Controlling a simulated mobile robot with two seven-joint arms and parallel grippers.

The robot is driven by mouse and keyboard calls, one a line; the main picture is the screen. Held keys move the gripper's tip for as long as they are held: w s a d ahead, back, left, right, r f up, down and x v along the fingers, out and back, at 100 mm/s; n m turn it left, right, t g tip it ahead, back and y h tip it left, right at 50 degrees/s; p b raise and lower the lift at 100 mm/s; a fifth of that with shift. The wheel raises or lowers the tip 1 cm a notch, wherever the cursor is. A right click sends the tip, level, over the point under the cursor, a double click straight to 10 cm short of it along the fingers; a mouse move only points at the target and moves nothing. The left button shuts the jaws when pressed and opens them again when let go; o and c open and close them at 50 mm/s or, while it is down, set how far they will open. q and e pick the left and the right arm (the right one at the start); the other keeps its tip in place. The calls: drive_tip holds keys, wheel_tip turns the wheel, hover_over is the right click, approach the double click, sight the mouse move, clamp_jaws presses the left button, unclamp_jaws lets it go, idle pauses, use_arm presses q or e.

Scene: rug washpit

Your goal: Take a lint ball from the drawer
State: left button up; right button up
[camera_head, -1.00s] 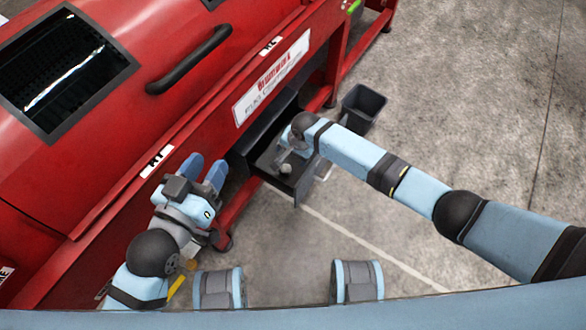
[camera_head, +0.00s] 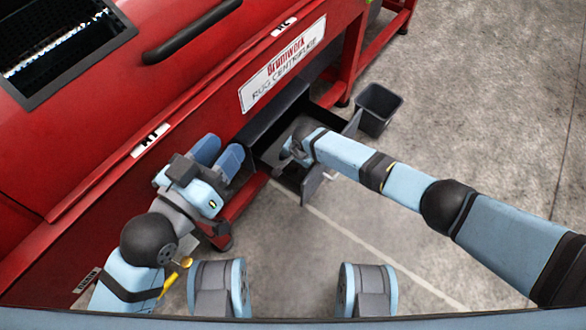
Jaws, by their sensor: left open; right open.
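The dark grey drawer (camera_head: 314,184) is pulled out from under the red rug centrifuge (camera_head: 130,115). My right gripper (camera_head: 289,160) is open and reaches down into the drawer from above, mostly hidden behind its own wrist. I cannot make out a lint ball; my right wrist and gripper cover much of the drawer floor. My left gripper (camera_head: 222,153) is open and empty, in front of the machine's lower side, to the left of the drawer.
A small dark bin (camera_head: 378,109) stands on the floor right of the drawer. The machine has a black handle (camera_head: 190,33) and a red lower frame (camera_head: 243,196). The concrete floor (camera_head: 480,110) to the right is clear.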

drive_tip(key=shift+x, duration=0.85)
use_arm(q)
drive_tip(key=shift+f+g, duration=0.3)
drive_tip(key=shift+f, duration=0.55)
use_arm(e)
drive_tip(key=shift+r, duration=0.1)
drive_tip(key=c, duration=1)
